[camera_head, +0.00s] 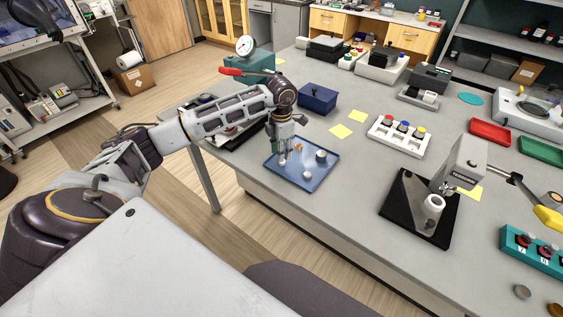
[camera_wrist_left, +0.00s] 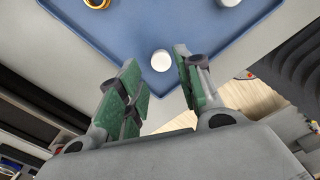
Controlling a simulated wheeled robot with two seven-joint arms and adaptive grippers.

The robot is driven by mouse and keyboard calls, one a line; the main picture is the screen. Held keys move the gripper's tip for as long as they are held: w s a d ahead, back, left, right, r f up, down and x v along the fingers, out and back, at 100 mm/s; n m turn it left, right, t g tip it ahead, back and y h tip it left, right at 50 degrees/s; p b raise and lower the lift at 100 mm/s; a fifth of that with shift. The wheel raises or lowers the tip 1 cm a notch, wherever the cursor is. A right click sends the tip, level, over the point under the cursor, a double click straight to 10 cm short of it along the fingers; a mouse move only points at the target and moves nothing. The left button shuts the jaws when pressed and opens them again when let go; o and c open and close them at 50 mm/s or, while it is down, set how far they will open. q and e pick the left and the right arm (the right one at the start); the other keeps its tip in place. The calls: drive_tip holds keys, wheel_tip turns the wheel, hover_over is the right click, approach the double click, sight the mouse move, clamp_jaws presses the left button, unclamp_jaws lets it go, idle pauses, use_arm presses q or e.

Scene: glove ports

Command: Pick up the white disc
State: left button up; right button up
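In the left wrist view the disc (camera_wrist_left: 160,61) shows just past and between the fingertips, near a corner of the tray (camera_wrist_left: 120,28). My left gripper (camera_head: 283,160) points down over the left part of the tray. The disc appears apart from both fingers. My right gripper is not in view.
A grey cylinder (camera_head: 321,156) and a small orange ring (camera_head: 297,147) share the tray. A dark blue box (camera_head: 318,98) stands behind it, with yellow notes (camera_head: 340,131) nearby. A white rack (camera_head: 397,136) and a black-based device (camera_head: 400,205) stand to the right.

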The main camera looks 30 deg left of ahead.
use_arm(q)
drive_tip(key=shift+d+f+p, duration=0.1)
drive_tip(key=shift+f+p, duration=0.3)
drive_tip(key=shift+f, duration=1.6)
drive_tip(key=c, duration=0.6)
